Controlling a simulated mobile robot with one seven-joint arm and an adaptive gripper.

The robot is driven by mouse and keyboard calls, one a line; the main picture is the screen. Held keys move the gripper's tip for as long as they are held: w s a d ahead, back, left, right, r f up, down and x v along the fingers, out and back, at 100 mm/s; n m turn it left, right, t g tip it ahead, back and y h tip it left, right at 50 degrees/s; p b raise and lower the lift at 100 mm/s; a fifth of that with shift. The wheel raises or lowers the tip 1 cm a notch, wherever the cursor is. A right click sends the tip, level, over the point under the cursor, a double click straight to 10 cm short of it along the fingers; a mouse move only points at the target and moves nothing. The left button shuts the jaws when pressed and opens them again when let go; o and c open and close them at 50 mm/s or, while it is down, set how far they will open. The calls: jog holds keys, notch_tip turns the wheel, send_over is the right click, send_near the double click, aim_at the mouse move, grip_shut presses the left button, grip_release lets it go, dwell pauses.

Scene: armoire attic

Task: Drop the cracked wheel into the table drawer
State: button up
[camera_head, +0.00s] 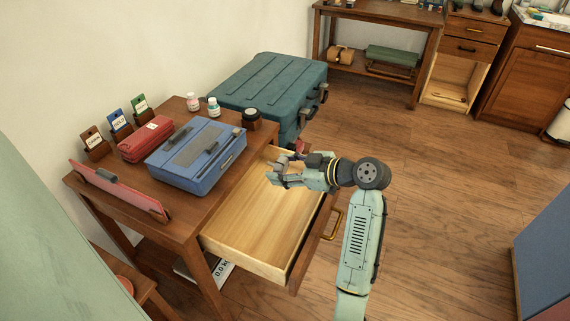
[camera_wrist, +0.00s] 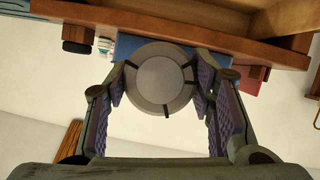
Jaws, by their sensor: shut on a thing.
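The cracked wheel (camera_wrist: 160,82) is a grey disc with a paler round centre and dark marks at its rim. It sits between the two fingers of my gripper (camera_wrist: 158,95) in the wrist view, and the fingers are shut on it. In the head view my gripper (camera_head: 282,175) is over the right part of the open table drawer (camera_head: 245,225); the wheel is hard to make out there. The drawer is pulled out from the wooden table (camera_head: 203,204), and its visible pale wooden floor is bare. The exact height of the wheel above the drawer is unclear.
On the tabletop are a blue case (camera_head: 195,155), a red case (camera_head: 145,138), a red tilted panel (camera_head: 120,190), small bottles (camera_head: 213,107) and a dark-lidded jar (camera_head: 252,114). A teal trunk (camera_head: 265,85) stands behind the table. Open floor (camera_head: 450,170) lies to the right.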

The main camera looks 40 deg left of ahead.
jog(key=shift+f+b, duration=0.5)
jog(key=shift+f, duration=1)
jog(key=o, duration=1.2)
jog(key=shift+o, duration=0.2)
jog(key=v, duration=1.2)
jog(key=shift+d, duration=0.1)
